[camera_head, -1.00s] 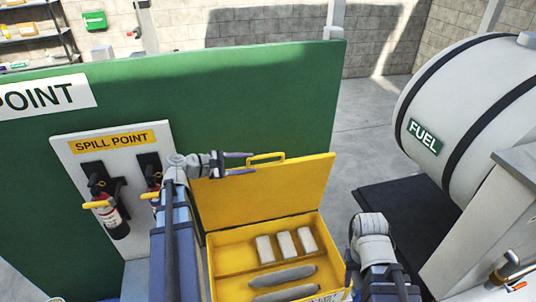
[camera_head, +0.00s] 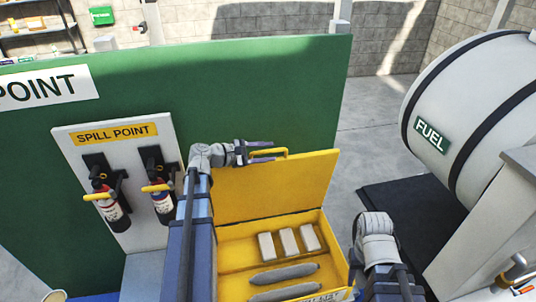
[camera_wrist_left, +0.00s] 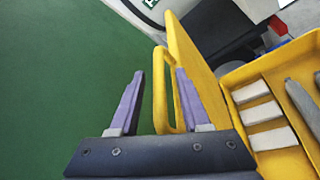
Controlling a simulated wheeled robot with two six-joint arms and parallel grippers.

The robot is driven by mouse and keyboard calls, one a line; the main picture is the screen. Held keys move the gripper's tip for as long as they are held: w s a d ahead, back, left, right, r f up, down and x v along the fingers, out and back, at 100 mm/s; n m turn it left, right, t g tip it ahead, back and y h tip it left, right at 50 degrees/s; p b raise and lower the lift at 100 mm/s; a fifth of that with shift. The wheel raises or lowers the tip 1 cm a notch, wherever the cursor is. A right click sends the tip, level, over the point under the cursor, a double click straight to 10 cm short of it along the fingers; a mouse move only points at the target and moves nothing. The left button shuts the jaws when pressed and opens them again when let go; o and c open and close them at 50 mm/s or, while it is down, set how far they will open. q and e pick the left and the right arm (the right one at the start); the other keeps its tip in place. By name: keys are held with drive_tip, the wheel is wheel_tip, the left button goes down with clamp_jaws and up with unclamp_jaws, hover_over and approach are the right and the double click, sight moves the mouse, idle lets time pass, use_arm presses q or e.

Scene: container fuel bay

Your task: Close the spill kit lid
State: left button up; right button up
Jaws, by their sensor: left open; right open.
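The yellow spill kit box (camera_head: 234,229) stands in front of the green panel. Its yellow lid (camera_head: 290,183) stands raised at the back, roughly upright and leaning back. A yellow loop handle (camera_head: 284,152) sits on the lid's top edge. My left gripper (camera_head: 276,151) is open at the handle. In the left wrist view the handle (camera_wrist_left: 160,92) stands between its two spread fingers (camera_wrist_left: 160,75), apart from the left finger and close to the right one. My right gripper (camera_head: 353,262) is beside the box's right side, mostly hidden by its wrist, with its fingers hard to make out.
White blocks (camera_head: 288,241) and grey rolls (camera_head: 284,276) lie in the box. Two fire extinguishers (camera_head: 112,205) hang on the SPILL POINT board (camera_head: 116,138) at left. A white fuel tank (camera_head: 470,110) and dark mat (camera_head: 405,205) are at right. Floor beyond the lid is clear.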

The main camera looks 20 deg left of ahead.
use_arm(q)
drive_tip(key=shift+w+d+f, duration=0.1)
drive_tip(key=shift+w+d, duration=0.1)
drive_tip(key=shift+w, duration=0.1)
drive_tip(key=shift+c, duration=0.4)
clamp_jaws()
idle(0.9)
